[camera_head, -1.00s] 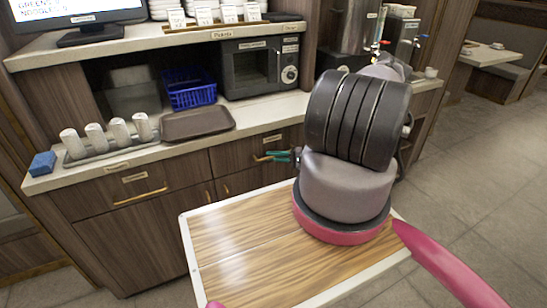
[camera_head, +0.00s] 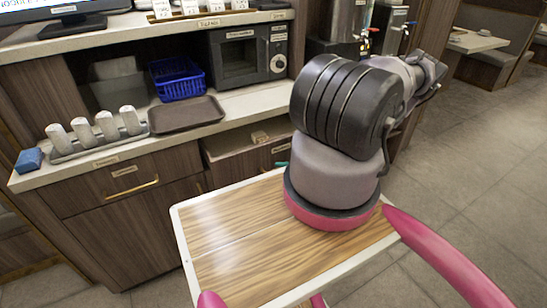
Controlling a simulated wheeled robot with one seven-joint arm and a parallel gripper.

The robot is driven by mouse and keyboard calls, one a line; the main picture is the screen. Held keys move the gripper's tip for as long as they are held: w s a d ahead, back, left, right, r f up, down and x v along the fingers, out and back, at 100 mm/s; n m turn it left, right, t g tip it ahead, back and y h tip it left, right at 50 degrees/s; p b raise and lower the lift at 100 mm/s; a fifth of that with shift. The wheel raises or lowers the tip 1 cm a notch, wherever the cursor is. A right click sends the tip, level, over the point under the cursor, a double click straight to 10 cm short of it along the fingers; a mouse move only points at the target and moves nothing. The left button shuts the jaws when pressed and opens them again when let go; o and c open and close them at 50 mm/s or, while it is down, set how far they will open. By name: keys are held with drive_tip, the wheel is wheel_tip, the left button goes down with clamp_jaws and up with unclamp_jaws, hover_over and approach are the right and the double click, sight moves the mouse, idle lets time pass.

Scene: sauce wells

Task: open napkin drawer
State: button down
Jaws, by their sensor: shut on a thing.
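The right drawer (camera_head: 235,170) under the counter is pulled partway out. Its pale interior shows, with a small tan item inside. A label sits on its front, too small to read for sure. My gripper (camera_head: 282,164) is at this drawer's front, mostly hidden behind my own arm; only a bit of its teal fingers shows. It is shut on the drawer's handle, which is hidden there. The left drawer (camera_head: 90,190), with a brass bar handle, is shut.
On the counter are a blue sponge (camera_head: 29,160), a rack of white-grey bottles (camera_head: 95,135), a brown tray (camera_head: 186,114), a blue basket (camera_head: 178,78) and a microwave (camera_head: 248,54). A monitor (camera_head: 65,8) stands on the shelf above. Open floor lies to the right.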

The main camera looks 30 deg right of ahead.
drive_tip(key=s, duration=1)
drive_tip(key=shift+d, duration=0.2)
drive_tip(key=c, duration=0.9)
unclamp_jaws()
drive_tip(key=shift+o, duration=0.2)
drive_tip(key=shift+s+d, duration=0.1)
drive_tip(key=v, duration=1)
drive_tip(key=shift+s+d, duration=0.15)
drive_tip(key=shift+s, duration=0.1)
drive_tip(key=shift+r, duration=0.1)
